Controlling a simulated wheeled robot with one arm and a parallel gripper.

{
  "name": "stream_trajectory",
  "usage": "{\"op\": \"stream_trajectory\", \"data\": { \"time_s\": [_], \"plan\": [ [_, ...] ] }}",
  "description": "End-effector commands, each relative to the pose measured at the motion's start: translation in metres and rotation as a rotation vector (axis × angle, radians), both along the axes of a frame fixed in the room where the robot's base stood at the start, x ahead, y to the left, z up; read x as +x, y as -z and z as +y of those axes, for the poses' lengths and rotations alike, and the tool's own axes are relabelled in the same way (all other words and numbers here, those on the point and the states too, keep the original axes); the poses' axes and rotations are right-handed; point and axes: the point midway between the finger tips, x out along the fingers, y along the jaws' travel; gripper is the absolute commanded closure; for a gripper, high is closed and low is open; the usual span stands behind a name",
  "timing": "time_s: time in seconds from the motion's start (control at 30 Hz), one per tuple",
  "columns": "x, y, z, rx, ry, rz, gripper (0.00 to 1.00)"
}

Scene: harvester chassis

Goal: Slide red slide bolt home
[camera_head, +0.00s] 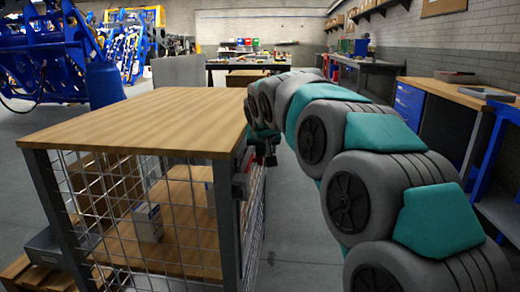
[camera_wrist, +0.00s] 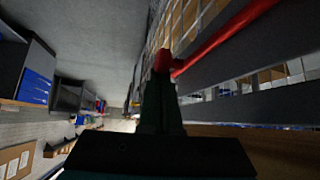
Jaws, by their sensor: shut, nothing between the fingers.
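The red slide bolt (camera_wrist: 218,40) shows in the wrist view as a red rod running to the upper right, with a red knob (camera_wrist: 163,61) at its lower left end. It lies along a grey metal bar of the cage. My gripper (camera_wrist: 160,84) is shut and empty, its dark fingers pointing at the knob. The fingertips overlap the knob's lower edge in the picture; I cannot tell whether they touch it. In the head view a small red part (camera_head: 240,186) shows on the cage's right side, below my gripper (camera_head: 266,158), which is small and dark there.
The wire mesh cage (camera_head: 75,205) has a wooden top (camera_head: 140,118) and a box (camera_head: 149,222) inside. My arm comes in from the right. Free floor (camera_head: 295,235) lies right of the cage. A workbench (camera_head: 440,95) stands farther right.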

Motion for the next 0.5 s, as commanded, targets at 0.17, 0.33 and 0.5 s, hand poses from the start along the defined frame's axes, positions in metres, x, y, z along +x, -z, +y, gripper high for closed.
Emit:
{"op": "stream_trajectory", "data": {
  "time_s": [0.17, 0.33, 0.5],
  "plan": [
    [0.000, 0.000, 0.000, 0.000, 0.000, 0.000, 1.00],
    [-0.002, 0.001, 0.000, 0.000, 0.000, 0.000, 1.00],
    [-0.020, 0.002, 0.000, 0.000, -0.001, -0.002, 1.00]
  ]
}}
